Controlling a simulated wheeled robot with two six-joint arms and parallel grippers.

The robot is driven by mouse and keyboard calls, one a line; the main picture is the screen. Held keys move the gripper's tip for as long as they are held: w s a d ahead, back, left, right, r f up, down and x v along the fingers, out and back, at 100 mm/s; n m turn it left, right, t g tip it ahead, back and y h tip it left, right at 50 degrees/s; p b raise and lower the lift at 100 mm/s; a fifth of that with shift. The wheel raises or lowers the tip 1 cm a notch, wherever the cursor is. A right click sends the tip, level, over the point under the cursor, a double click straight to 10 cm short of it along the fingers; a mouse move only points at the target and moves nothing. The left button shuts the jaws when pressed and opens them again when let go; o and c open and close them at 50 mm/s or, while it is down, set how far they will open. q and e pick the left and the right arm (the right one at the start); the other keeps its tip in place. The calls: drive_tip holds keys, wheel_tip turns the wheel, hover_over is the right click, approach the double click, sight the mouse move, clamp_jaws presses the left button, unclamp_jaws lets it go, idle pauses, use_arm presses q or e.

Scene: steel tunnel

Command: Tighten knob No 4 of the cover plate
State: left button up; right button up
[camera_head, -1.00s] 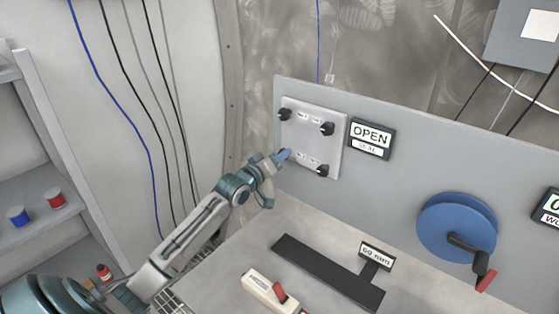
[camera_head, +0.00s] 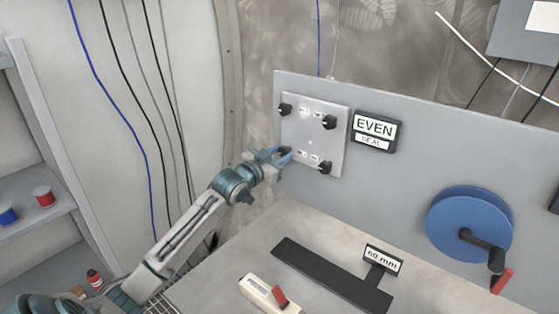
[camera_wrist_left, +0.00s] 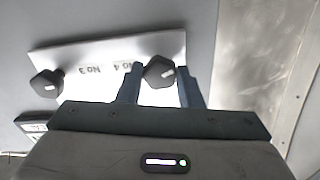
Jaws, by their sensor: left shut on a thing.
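The cover plate (camera_head: 313,137) is a pale square panel on the grey upright board, with a black knob near each corner. Knob No 4 (camera_wrist_left: 158,72) is the lower left one in the head view, where my gripper largely covers it. My left gripper (camera_head: 281,156) reaches it from the left. In the left wrist view, the fingers of my left gripper (camera_wrist_left: 160,88) are on either side of this knob and shut on it. Knob No 3 (camera_wrist_left: 46,83) is free; it is the lower right knob (camera_head: 325,168) in the head view. My right gripper is not in view.
A sign (camera_head: 375,130) right of the plate reads "EVEN" over "SEAL". A blue hand wheel (camera_head: 465,222) is further right. A black T-shaped piece (camera_head: 330,272) with a "60 mm" label and a white block with a red lever (camera_head: 268,294) lie on the bench (camera_head: 225,268).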

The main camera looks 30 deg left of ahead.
use_arm(q)
drive_tip(key=shift+f+m+b, duration=0.1)
drive_tip(key=shift+m+b, duration=0.35)
drive_tip(key=shift+m, duration=1.05)
drive_tip(key=o, duration=1)
drive_tip(key=shift+s, duration=0.1)
